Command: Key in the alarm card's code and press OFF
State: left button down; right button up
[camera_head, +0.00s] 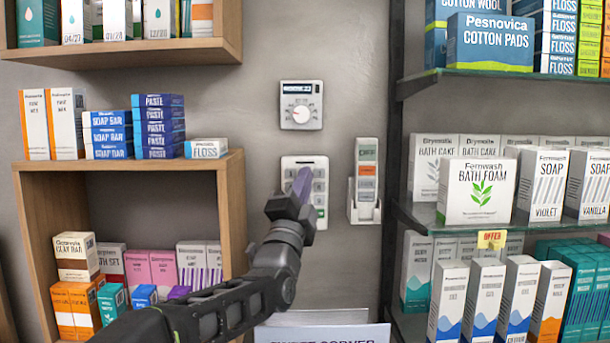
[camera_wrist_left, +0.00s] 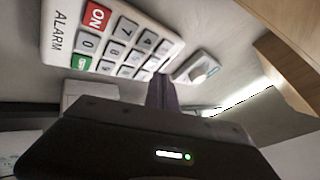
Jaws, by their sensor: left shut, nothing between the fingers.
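The white alarm keypad (camera_head: 320,188) is on the grey wall in the middle of the head view. In the left wrist view the keypad (camera_wrist_left: 116,50) shows grey number keys, a red ON key (camera_wrist_left: 96,17), a green key (camera_wrist_left: 82,62) and the word ALARM. My left gripper (camera_head: 302,182) is shut and empty, its purple-grey fingers in front of the keypad, hiding some keys. In the wrist view the left fingertips (camera_wrist_left: 158,80) are near the keypad's far end; I cannot tell if they touch it. No alarm card with a readable code shows. My right gripper is not in view.
A dial thermostat (camera_head: 301,105) is above the keypad. A white wall holder (camera_head: 363,212) with a banded white item (camera_head: 366,152) is just right of it. Wooden shelves (camera_head: 130,163) on the left and glass shelves (camera_head: 460,228) on the right hold boxes.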

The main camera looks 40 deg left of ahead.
pick_arm(q)
jog(key=shift+w, duration=0.1)
jog(key=shift+w+a, duration=0.15)
jog(key=shift+w+a+b, duration=0.1)
jog(key=shift+w+b, duration=0.05)
jog(key=shift+b, duration=0.15)
jog(key=shift+w+a, duration=0.2)
dwell(0.8)
jog(key=shift+s+d+f+b, duration=0.15)
jog(key=shift+s+d+b, duration=0.1)
jog(key=shift+b, duration=0.35)
jog(key=shift+s+d, duration=0.2)
jog(key=shift+s, duration=0.15)
jog(key=shift+b, duration=0.3)
